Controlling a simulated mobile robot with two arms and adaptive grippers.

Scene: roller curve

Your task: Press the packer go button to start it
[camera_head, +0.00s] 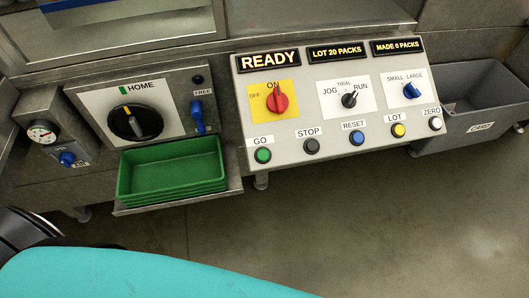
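The green GO button (263,155) sits at the lower left of the sloped control panel (330,115), under its GO label. The display above it (269,60) reads READY. The red main switch (277,100) stands on a yellow plate marked OFF and ON, its handle upright near ON. Nothing covers the GO button. Neither gripper shows in the head view.
Right of GO are the STOP (311,146), blue RESET (357,138), yellow LOT (398,130) and white ZERO (435,124) buttons. Green trays (172,168) jut out left of the panel. A grey bin (478,105) stands right. Floor in front is clear.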

